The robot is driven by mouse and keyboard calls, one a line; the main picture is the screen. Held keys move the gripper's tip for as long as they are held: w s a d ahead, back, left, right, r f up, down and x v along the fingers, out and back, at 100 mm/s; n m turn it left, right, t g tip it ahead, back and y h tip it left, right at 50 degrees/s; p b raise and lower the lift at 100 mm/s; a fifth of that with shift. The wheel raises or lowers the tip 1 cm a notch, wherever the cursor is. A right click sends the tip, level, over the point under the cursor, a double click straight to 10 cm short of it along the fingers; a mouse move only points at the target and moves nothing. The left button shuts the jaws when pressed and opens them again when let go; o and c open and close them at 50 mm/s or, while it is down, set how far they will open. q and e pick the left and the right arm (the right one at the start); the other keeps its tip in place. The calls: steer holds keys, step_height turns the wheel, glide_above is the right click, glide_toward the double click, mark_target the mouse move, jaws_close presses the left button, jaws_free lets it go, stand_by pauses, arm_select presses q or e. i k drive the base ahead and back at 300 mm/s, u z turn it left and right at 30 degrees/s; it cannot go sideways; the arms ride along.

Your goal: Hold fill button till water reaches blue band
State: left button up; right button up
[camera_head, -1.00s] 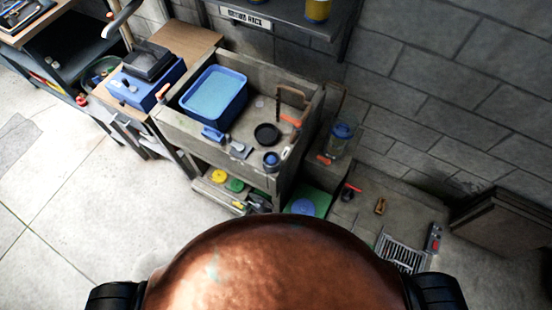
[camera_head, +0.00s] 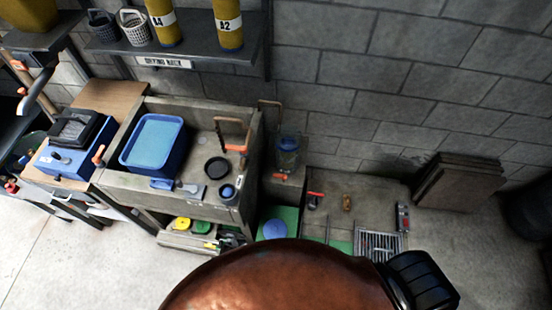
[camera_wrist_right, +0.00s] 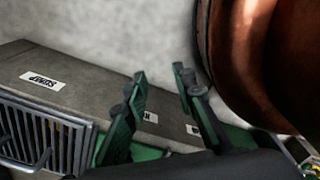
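In the head view, a clear vessel (camera_head: 288,152) with a blue part stands upright on a ledge right of the sink. An orange piece (camera_head: 280,177) is at its foot. I cannot make out its water level or a blue band, and cannot identify the fill button for sure. A blue basin (camera_head: 155,146) sits in the concrete sink (camera_head: 205,200). My right gripper (camera_wrist_right: 158,74) shows in the right wrist view, its two green-black fingers apart with nothing between them. It is not near the vessel in that view. My left gripper is in neither view.
Stacked brown boards (camera_head: 459,185) lean at the wall. A shelf (camera_head: 190,55) with yellow cylinders overhangs the sink. Open floor lies at lower left.

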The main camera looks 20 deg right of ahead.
mark_target(228, 192)
steer(key=u, duration=0.55)
steer(key=k, duration=1.35)
steer(key=u, duration=0.1)
steer(key=i, duration=0.6)
steer(key=z, duration=0.8)
steer(key=i, duration=0.35)
steer(key=z, duration=0.2)
